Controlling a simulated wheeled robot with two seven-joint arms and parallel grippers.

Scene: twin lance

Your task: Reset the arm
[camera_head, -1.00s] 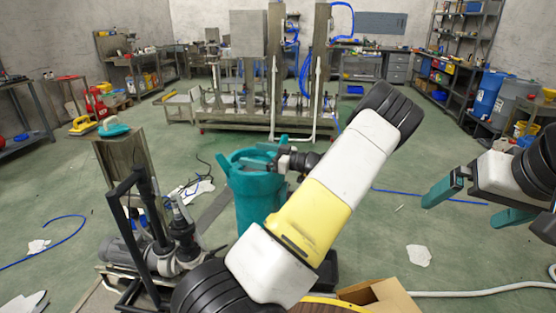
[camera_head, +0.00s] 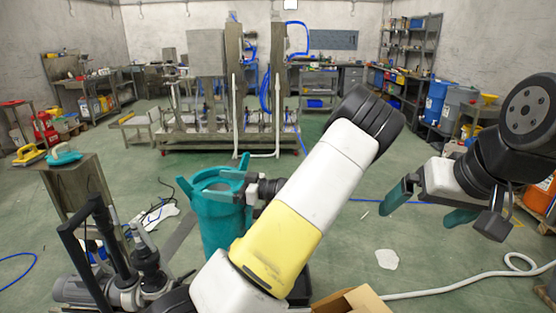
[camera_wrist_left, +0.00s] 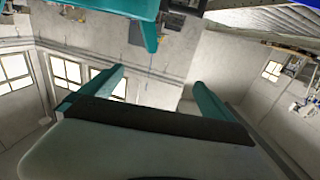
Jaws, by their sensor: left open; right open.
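My left arm crosses the middle of the head view, with a white and yellow link rising to a black joint. Its gripper (camera_head: 238,190) is beyond that link, against a teal bin-like body (camera_head: 222,230) of similar colour, so its fingers are hard to make out there. In the left wrist view its two teal fingers (camera_wrist_left: 158,80) stand apart with nothing between them. A further teal part (camera_wrist_left: 130,12) shows at the top. My right gripper (camera_head: 428,205) is at the right of the head view, its two teal fingers apart and empty, above the floor.
A pump-like machine (camera_head: 140,270) stands at front left beside a metal stand (camera_head: 75,195). An open cardboard box (camera_head: 352,300) is at the bottom. A white hose (camera_head: 450,286) lies at right. Shelves (camera_head: 410,60) and a large rig (camera_head: 225,125) stand behind; green floor lies between.

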